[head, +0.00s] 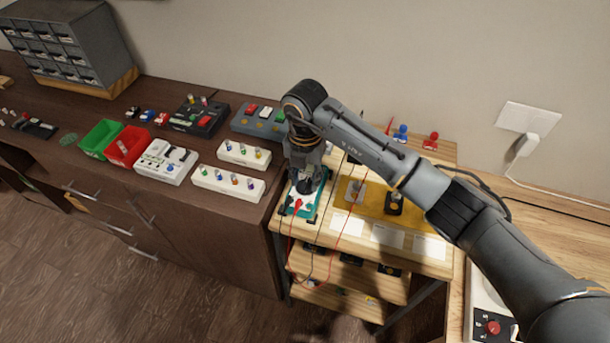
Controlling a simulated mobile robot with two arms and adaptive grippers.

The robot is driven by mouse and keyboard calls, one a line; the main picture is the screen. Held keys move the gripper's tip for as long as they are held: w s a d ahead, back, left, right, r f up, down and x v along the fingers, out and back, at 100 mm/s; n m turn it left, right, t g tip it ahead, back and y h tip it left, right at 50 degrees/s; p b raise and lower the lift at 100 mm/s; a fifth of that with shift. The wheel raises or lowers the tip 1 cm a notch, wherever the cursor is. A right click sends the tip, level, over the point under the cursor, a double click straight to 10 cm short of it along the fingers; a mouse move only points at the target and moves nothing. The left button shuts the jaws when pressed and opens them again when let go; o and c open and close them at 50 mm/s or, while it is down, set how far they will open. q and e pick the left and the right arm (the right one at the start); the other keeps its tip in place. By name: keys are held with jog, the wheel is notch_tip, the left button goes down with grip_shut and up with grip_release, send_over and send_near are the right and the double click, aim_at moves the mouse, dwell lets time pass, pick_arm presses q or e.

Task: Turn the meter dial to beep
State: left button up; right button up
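The meter (289,208) is a teal-edged device with a light face, lying at the left end of the wooden bench top. Red and dark leads run from its front edge down past the bench. My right gripper (305,186) points down over the upper part of the meter, at or just above its face. The gripper and wrist cover that part, so the dial is hidden. I cannot tell whether the fingers touch the dial or whether they are open or shut. My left gripper is out of view.
A yellow mat (375,206) with small parts lies right of the meter, with white cards (387,236) in front. White racks (228,184) of colored knobs, a red bin (127,146) and a green bin (100,138) stand on the dark cabinet to the left. Lower shelves (345,288) hold parts.

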jog(key=shift+f, duration=0.45)
jog(key=shift+c, duration=0.4)
grip_shut()
